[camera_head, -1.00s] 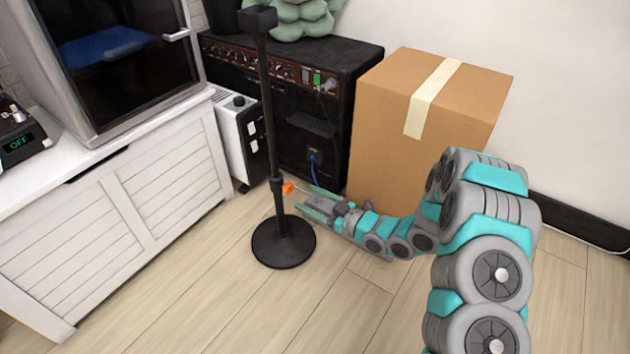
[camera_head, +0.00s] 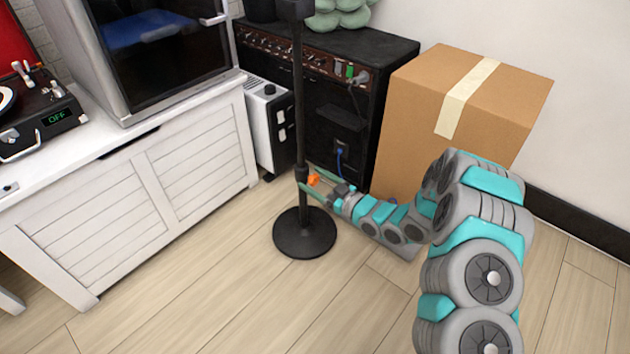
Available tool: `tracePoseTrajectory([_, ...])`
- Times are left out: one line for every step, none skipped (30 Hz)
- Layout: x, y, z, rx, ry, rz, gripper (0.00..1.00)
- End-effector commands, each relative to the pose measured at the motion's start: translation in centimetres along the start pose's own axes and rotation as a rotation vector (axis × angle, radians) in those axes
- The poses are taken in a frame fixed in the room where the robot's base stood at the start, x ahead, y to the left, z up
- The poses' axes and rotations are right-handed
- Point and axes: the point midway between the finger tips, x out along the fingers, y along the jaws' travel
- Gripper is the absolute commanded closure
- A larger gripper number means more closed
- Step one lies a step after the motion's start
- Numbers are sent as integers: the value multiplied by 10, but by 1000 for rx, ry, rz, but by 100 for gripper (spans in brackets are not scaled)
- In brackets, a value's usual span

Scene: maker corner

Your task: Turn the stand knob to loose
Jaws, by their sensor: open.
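The black stand (camera_head: 300,110) rises from a round black base (camera_head: 304,236) on the wood floor. Its orange knob (camera_head: 314,180) sits on the right side of the post, low down. My gripper (camera_head: 306,180) reaches in from the right at the knob's height. Its two green fingers are apart, one on each side of the knob, with the tips near the post. I cannot tell whether either finger touches the knob. The stand's top is cut off by the frame's upper edge.
A black amplifier (camera_head: 353,112) stands behind the stand, with a cardboard box (camera_head: 415,140) to its right. A white heater (camera_head: 268,120) and white cabinet (camera_head: 130,210) are to the left. The floor in front (camera_head: 240,310) is clear.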

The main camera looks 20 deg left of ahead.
Motion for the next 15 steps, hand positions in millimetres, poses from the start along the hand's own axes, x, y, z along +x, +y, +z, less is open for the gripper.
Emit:
tracePoseTrajectory([0,0,0,0,0,0,23])
tracePoseTrajectory([0,0,0,0,0,0,23])
tracePoseTrajectory([0,0,0,0,0,0,23])
tracePoseTrajectory([0,0,0,0,0,0,23])
tracePoseTrajectory([0,0,0,0,0,0,23])
tracePoseTrajectory([0,0,0,0,0,0,23])
tracePoseTrajectory([0,0,0,0,0,0,24])
tracePoseTrajectory([0,0,0,0,0,0,28])
tracePoseTrajectory([0,0,0,0,0,0,32])
tracePoseTrajectory([0,0,0,0,0,0,35])
tracePoseTrajectory([0,0,0,0,0,1,39])
tracePoseTrajectory([0,0,0,0,1,1,43])
tracePoseTrajectory([0,0,0,0,1,1,47])
tracePoseTrajectory([0,0,0,0,1,1,50])
tracePoseTrajectory([0,0,0,0,1,1,54])
